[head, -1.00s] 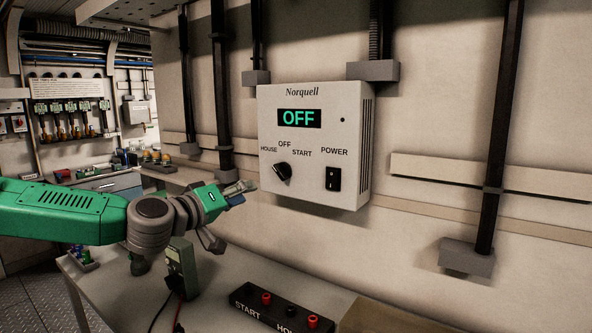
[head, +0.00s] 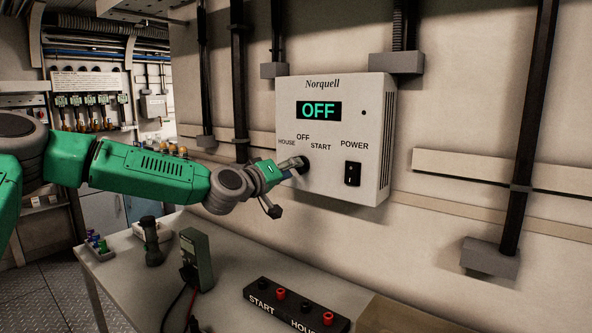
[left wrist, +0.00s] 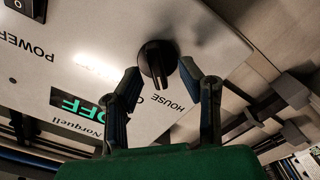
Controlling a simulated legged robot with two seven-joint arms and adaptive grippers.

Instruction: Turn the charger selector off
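The Norquell charger box (head: 330,185) hangs on the wall, and its green display (head: 318,111) reads OFF. Its black selector knob (head: 304,167) sits below the labels HOUSE, OFF and START, partly covered by my left gripper (head: 292,164) in the head view. In the left wrist view the knob (left wrist: 158,62) shows upside down between the two spread fingertips of my left gripper (left wrist: 159,72). The fingers look open, with a gap on both sides. The knob's ridge points toward the label side; the exact label is unclear. My right gripper is not in view.
A black POWER rocker switch (head: 352,174) is right of the knob. Below, a bench holds a terminal block (head: 295,303) marked START and HOUSE, a grey-green meter (head: 196,260) and a dark cylinder (head: 151,243). Black conduits run along the wall.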

